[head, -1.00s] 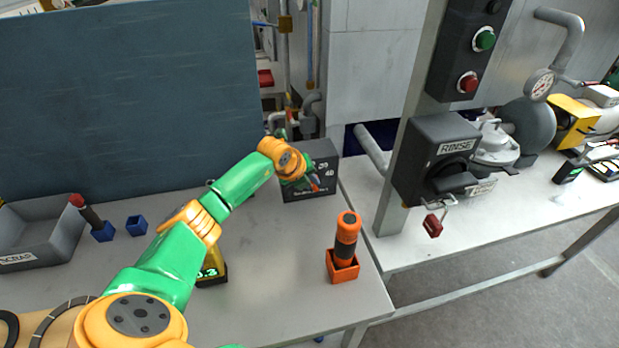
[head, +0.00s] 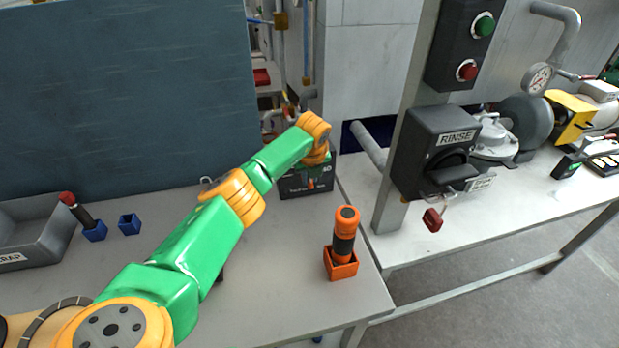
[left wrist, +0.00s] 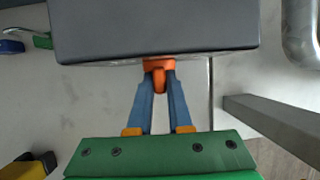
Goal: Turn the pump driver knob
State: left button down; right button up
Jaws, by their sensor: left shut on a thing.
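The pump driver is a dark grey box (head: 291,188) at the back right corner of the near table. In the left wrist view its dark body (left wrist: 155,30) fills the top centre. An orange knob (left wrist: 156,64) sits at its lower edge there. My left gripper (left wrist: 161,79) has its two blue fingers shut on the knob. In the head view my left wrist covers part of the box, and the grip is mostly hidden. My right gripper is not in view.
An orange-and-black cylinder stands in an orange holder (head: 341,268) near the table's right edge. Blue holders (head: 129,224) and a grey bin (head: 30,240) are at the left. A post with a RINSE switch box (head: 432,150) rises at the right. The table's middle front is clear.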

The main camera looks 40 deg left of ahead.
pick_arm(q)
jog(key=c, duration=0.8)
grip_release()
jog(key=shift+c, duration=0.2)
jog(key=b+v, duration=0.1)
jog(key=v, duration=0.6)
